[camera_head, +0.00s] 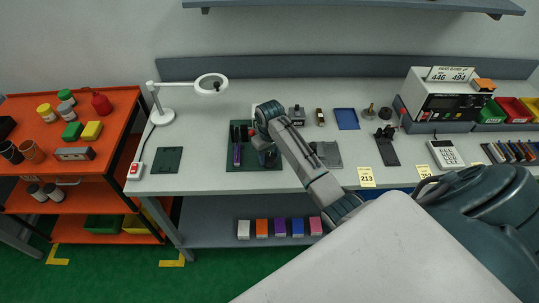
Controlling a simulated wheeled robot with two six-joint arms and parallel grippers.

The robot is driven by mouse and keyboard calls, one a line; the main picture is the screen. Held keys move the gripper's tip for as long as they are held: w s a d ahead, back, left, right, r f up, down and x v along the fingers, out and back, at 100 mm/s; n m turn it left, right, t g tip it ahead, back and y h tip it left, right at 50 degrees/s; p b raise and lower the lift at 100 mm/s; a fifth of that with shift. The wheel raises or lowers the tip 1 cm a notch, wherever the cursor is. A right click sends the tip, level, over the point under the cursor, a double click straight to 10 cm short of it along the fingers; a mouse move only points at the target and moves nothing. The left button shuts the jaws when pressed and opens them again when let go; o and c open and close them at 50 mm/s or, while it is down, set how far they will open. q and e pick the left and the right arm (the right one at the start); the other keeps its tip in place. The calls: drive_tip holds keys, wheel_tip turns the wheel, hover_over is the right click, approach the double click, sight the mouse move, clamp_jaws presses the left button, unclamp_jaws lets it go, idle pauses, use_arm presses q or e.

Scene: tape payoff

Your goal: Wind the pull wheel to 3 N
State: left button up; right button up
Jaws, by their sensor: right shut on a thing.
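My right gripper (267,158) points down over the dark green mat (240,166) near the middle of the bench. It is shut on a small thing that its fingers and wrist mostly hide. I cannot tell whether that thing is the pull wheel. A purple-handled tool (237,154) lies on the mat just left of the gripper. A grey instrument (444,97) at the back right carries a card headed PASS BAND, with 446 and 494 on it. No force reading is legible. My left gripper is out of view.
A magnifier lamp (211,84) stands at the back left. A blue tray (347,119), a grey plate (327,153) and a black stand (387,150) are right of my forearm. An orange cart (115,125) stands left. The bench between lamp and mat is clear.

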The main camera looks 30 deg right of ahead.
drive_tip(key=m, duration=0.3)
drive_tip(key=shift+m, duration=2.2)
drive_tip(key=o, duration=1)
drive_tip(key=shift+r, duration=0.1)
